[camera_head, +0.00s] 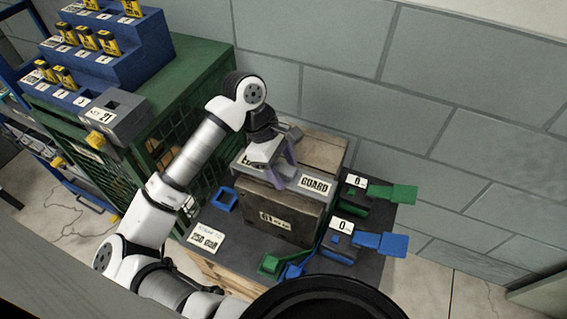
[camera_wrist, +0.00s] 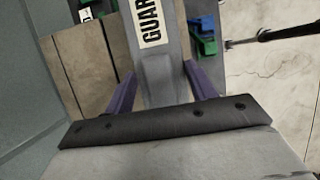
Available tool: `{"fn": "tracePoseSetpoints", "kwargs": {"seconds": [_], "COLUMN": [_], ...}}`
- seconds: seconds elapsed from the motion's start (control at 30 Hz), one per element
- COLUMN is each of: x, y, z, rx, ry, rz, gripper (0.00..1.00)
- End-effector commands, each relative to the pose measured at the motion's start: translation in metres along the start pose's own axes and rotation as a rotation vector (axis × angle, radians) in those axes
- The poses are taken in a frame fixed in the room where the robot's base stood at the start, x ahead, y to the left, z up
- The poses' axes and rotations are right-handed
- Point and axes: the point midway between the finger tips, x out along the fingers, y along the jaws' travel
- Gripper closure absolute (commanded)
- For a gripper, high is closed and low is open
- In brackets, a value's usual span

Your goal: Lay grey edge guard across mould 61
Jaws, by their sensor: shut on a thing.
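The grey edge guard (camera_head: 313,184), a long strip with a "GUARD" label, lies along the upper front edge of mould 61 (camera_head: 277,216), a dark block with a "61" label. The guard also shows in the wrist view (camera_wrist: 165,75), running between the purple fingers. My gripper (camera_head: 283,178) is above the mould and shut on the guard near its middle. The guard appears at the level of the mould's top; I cannot tell whether it rests on it. The gripper covers part of the guard's label on the left.
Mould 61 stands on a dark-topped table (camera_head: 210,222) with a blue square frame (camera_head: 224,199) and a white label card (camera_head: 207,239). Green (camera_head: 391,194) and blue (camera_head: 380,242) clamp-like pieces sit right and in front. A green cabinet (camera_head: 190,95) stands left; a block wall is behind.

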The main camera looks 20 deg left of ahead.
Motion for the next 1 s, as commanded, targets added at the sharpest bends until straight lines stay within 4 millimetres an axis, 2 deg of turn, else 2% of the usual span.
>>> {"fn": "tracePoseSetpoints", "kwargs": {"seconds": [0.07, 0.13, 1.0], "x": [-0.003, 0.005, 0.030], "y": [0.000, 0.000, 0.000], "z": [0.002, -0.002, -0.013], "rx": [0.000, 0.000, 0.001], "ry": [-0.002, -0.001, 0.001], "rz": [0.000, 0.000, 0.000], "gripper": [0.64, 0.64, 0.64]}}
